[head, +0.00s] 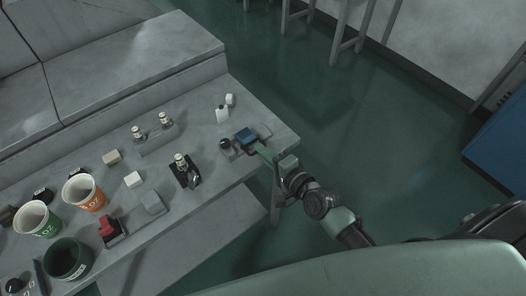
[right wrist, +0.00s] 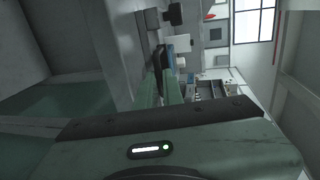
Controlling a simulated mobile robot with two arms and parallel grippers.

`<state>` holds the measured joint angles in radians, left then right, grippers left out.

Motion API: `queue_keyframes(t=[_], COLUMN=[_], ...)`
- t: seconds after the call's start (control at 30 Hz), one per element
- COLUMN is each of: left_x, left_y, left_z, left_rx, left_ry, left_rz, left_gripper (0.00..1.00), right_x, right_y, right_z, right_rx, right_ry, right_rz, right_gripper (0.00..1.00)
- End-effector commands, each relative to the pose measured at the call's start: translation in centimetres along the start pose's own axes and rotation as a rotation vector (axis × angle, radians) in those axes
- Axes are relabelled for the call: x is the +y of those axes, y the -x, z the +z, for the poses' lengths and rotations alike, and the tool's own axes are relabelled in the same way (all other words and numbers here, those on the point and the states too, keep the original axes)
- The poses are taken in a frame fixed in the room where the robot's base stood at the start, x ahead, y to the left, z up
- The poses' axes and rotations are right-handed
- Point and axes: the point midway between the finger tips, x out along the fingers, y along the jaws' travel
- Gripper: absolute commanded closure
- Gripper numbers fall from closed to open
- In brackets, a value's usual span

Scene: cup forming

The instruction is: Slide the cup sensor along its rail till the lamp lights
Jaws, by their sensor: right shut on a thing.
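A small blue block (head: 245,137), which looks like the cup sensor, sits on a low grey base near the right end of the table. A dark round knob or dome (head: 225,144) stands just left of it; I cannot tell if this is the lamp, and I see no lit lamp there. My right gripper (head: 258,147) reaches in from the right and is shut on the blue block. In the right wrist view the block (right wrist: 169,59) shows beyond the green fingers (right wrist: 161,82). The rail is mostly hidden. My left gripper is not in view.
The grey table (head: 235,175) holds a white-and-green cup (head: 38,219), an orange cup (head: 84,193), a dark green cup (head: 67,259), a red-topped device (head: 109,230) and a black switch unit (head: 184,172). A white tag (head: 222,115) stands behind the blue block.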

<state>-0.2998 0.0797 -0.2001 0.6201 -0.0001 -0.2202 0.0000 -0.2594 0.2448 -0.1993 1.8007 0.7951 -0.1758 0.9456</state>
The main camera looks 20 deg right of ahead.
Motion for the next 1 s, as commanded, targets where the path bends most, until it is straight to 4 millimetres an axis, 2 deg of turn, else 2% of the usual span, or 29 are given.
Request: queue_keyframes(t=[0.8,0.83,1.0], left_x=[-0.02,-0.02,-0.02], left_y=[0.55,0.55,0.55], left_z=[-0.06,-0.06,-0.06], left_rx=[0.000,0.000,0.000], left_ry=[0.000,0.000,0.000], left_rz=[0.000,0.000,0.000], left_gripper=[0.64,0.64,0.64], right_x=[0.17,0.17,0.11], right_y=[0.00,0.00,-0.01], right_z=[0.51,0.51,0.48], right_rx=[-0.002,-0.002,-0.002], right_ry=[0.000,-0.001,0.000], right_rz=[0.004,0.004,0.002], right_gripper=[1.00,0.84,0.83])
